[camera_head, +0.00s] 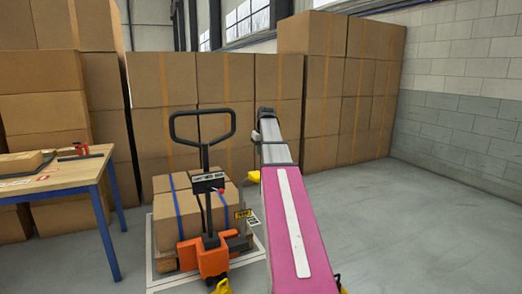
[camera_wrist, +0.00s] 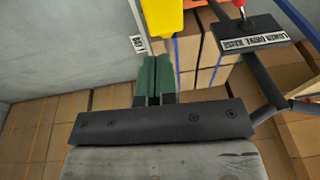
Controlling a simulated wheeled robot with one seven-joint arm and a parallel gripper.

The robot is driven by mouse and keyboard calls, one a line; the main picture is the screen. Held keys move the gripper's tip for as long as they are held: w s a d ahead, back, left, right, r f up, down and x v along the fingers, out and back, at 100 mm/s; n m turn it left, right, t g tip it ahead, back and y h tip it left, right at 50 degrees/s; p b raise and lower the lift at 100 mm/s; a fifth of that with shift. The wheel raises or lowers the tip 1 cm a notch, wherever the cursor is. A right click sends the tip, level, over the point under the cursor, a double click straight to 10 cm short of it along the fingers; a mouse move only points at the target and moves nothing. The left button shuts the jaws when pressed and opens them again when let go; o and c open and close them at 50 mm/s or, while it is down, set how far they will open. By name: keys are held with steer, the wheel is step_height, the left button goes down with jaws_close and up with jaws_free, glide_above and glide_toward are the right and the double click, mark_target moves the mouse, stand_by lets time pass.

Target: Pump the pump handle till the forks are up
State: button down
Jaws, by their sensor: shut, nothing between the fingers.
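The pallet truck has an orange body (camera_head: 205,260) and a black loop handle (camera_head: 203,125). A yellow block (camera_head: 253,177), which looks like the pump handle's grip, shows just left of my pink arm in the head view. It also shows at the top of the wrist view (camera_wrist: 160,18). My gripper (camera_wrist: 154,66) has its green fingers shut side by side and empty, pointing towards the yellow block. I cannot tell whether they touch it. The forks are hidden under the loaded pallet (camera_head: 240,243), so their height cannot be told.
Blue-strapped boxes (camera_head: 172,212) stand on the pallet. A black lower-drive-raise plate (camera_wrist: 255,38) with a red knob is close to the right of my fingers. A workbench (camera_head: 50,177) stands left, and stacked cartons (camera_head: 160,80) line the back. The floor (camera_head: 430,220) at right is clear.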

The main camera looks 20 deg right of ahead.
mark_target(258, 175)
steer(key=f, duration=0.5)
steer(key=a+f, duration=0.1)
steer(key=f, duration=0.2)
steer(key=shift+w+f, duration=0.15)
steer(key=shift+f, duration=0.05)
steer(key=shift+a+f, duration=0.1)
steer(key=shift+f, duration=0.55)
